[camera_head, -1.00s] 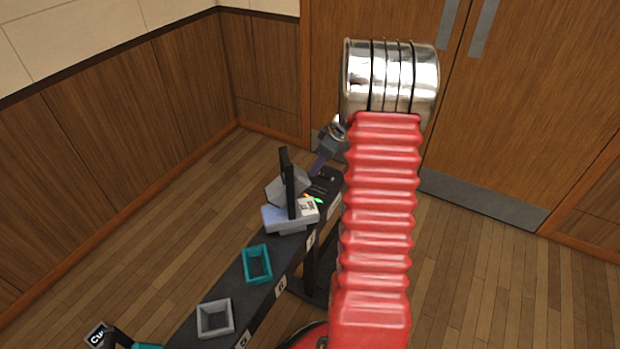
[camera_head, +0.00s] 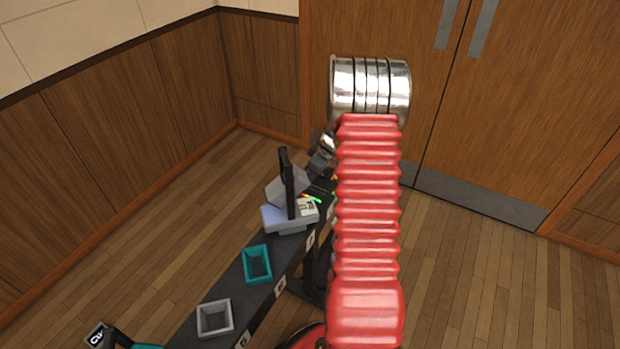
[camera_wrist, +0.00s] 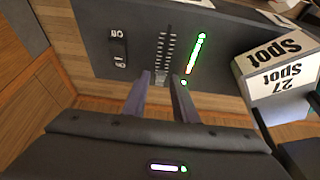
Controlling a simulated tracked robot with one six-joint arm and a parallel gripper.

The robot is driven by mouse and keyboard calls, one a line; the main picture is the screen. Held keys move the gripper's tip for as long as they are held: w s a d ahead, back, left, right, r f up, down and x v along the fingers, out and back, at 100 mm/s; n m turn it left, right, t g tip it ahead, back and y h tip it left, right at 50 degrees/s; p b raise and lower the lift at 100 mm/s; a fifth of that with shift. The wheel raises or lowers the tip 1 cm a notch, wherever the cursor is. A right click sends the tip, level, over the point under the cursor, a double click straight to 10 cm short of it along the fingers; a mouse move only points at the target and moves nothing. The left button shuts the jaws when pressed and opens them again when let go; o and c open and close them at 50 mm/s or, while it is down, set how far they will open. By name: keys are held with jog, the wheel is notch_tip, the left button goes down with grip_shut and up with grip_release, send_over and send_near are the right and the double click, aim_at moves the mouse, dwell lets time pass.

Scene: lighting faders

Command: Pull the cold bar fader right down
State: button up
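In the wrist view a dark panel (camera_wrist: 90,25) holds a fader track (camera_wrist: 167,45) with scale marks, and a lit green-white bar (camera_wrist: 195,52) runs beside it. A small grey piece, apparently the fader's knob (camera_wrist: 161,80), sits at the track's near end. My gripper (camera_wrist: 160,82) has its two fingers apart, one on either side of that near end; contact with the knob cannot be made out. In the head view the panel's lit bar (camera_head: 312,198) shows, while my arm hides most of the panel and my fingers. I cannot read a name for this fader.
A white block marked "Spot 27" (camera_wrist: 275,70) stands close to the right of the panel in the wrist view.

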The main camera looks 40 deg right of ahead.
aim_at(325, 192)
grip_shut()
dwell(0.3)
jog(key=s+d, duration=0.1)
jog(key=s, duration=0.3)
jog(key=s+d, duration=0.1)
jog(key=s, duration=0.2)
jog(key=shift+d, duration=0.3)
jog(key=shift+o, duration=0.6)
grip_release()
jog(key=shift+r, duration=0.2)
jog(key=v, duration=1.3)
jog(key=shift+s, duration=0.2)
